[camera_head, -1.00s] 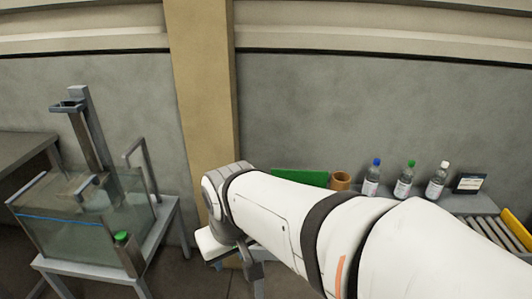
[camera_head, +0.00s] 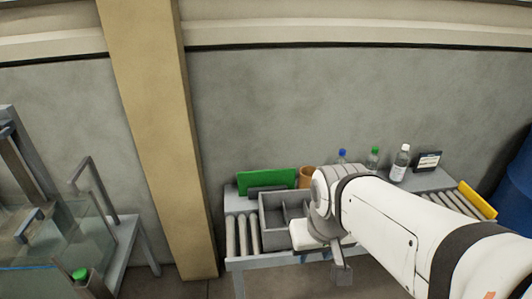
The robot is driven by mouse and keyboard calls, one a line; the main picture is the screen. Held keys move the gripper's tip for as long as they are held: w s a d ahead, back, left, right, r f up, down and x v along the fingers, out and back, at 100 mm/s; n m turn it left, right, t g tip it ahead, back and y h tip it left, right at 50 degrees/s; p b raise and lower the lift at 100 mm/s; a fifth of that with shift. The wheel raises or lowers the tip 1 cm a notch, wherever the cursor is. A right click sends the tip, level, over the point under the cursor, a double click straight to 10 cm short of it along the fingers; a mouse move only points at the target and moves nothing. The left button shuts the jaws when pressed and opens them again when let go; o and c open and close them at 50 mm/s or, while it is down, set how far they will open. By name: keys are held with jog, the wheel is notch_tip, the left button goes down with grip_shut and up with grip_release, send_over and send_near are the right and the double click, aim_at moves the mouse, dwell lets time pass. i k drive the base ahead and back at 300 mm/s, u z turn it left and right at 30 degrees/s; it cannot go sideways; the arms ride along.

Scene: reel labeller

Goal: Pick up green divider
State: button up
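A green panel (camera_head: 267,181), which looks like the green divider, stands upright at the back left of the roller table, behind a dark grey piece. My gripper (camera_head: 341,274) hangs at the end of my white arm, in front of the table's front edge. It is to the right of the green panel and well apart from it. The fingers are small and partly hidden by the wrist, so I cannot tell whether they are open or shut.
A grey compartment box (camera_head: 270,226) sits on the roller table (camera_head: 233,240), partly behind my wrist. A brown cup (camera_head: 305,177), bottles with blue (camera_head: 342,154), green (camera_head: 374,158) and white (camera_head: 402,163) caps, and a small dark sign (camera_head: 427,161) stand along the back. A glass tank (camera_head: 45,240) is at left.

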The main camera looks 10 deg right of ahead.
aim_at(246, 181)
jog(key=u, duration=0.05)
jog(key=i, duration=1)
jog(key=z, duration=0.05)
